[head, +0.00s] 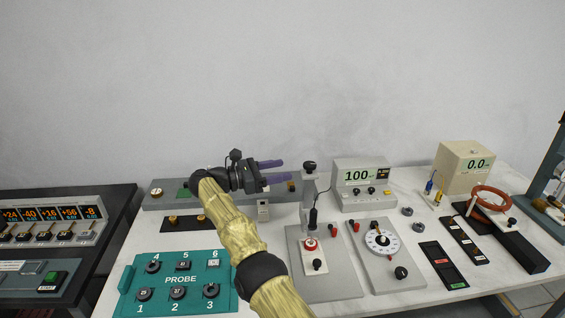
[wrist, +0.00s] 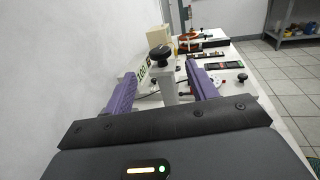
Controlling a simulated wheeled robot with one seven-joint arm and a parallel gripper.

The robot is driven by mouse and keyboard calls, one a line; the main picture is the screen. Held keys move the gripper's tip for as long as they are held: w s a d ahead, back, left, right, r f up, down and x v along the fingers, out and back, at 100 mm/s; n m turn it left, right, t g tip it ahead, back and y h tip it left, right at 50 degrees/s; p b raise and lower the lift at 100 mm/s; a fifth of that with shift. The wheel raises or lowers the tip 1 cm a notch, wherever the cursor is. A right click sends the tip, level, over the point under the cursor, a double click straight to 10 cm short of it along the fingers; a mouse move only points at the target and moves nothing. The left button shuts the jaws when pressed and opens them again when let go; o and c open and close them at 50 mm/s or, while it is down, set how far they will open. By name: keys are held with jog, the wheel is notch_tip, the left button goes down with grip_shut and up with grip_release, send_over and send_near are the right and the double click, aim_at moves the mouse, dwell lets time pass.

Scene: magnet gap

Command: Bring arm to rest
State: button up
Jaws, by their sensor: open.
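My gripper (head: 270,171) is open and empty, with two purple fingers pointing right in the head view. It is raised above the back of the white bench (head: 385,285), left of the grey stand with the black knob (head: 310,180). In the wrist view my gripper (wrist: 160,90) shows its two fingers wide apart. The stand's black knob (wrist: 159,57) and post appear between them, with nothing gripped. My yellow arm comes up from the bottom of the head view and hides part of the bench.
A teal probe panel (head: 128,290) lies front left. A meter reading 100 (head: 362,178) and a dial plate (head: 380,240) are right of the stand. A beige box reading 0.0 (head: 465,165) and an orange ring (head: 491,197) are farther right. The space above the bench is free.

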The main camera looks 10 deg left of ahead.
dwell(0.3)
jog(key=w+d+r+n+t+y+p, duration=0.2)
jog(key=w+d+r+n+t+y, duration=0.3)
jog(key=r+n, duration=0.55)
jog(key=w+d+r+n+t+y+p, duration=0.3)
jog(key=w+r+n+t+y, duration=0.4)
jog(key=n, duration=0.7)
jog(key=s+d+f+n+g+y+p, duration=0.25)
jog(key=s+d+f+n+g, duration=0.3)
jog(key=s+n, duration=0.3)
jog(key=s+d+f+n+g+y+p, duration=0.1)
jog(key=s+d+f+n+g+y, duration=0.3)
jog(key=s+d+n, duration=0.4)
jog(key=s+d+f+n+g+h, duration=0.1)
jog(key=s+d+f+n+g, duration=0.1)
jog(key=s, duration=0.7)
jog(key=s+d+f+n+g+p, duration=0.1)
jog(key=s+d+f+n+g, duration=0.1)
jog(key=s, duration=0.7)
jog(key=s+d+f+n+g+h+p, duration=0.1)
jog(key=s+d+f+n+g, duration=0.2)
jog(key=s, duration=0.7)
notch_tip(320, 180, down, 2)
jog(key=shift+d+f+g+h, duration=0.15)
jog(key=shift+d+g+h, duration=0.2)
jog(key=shift+d+g, duration=0.25)
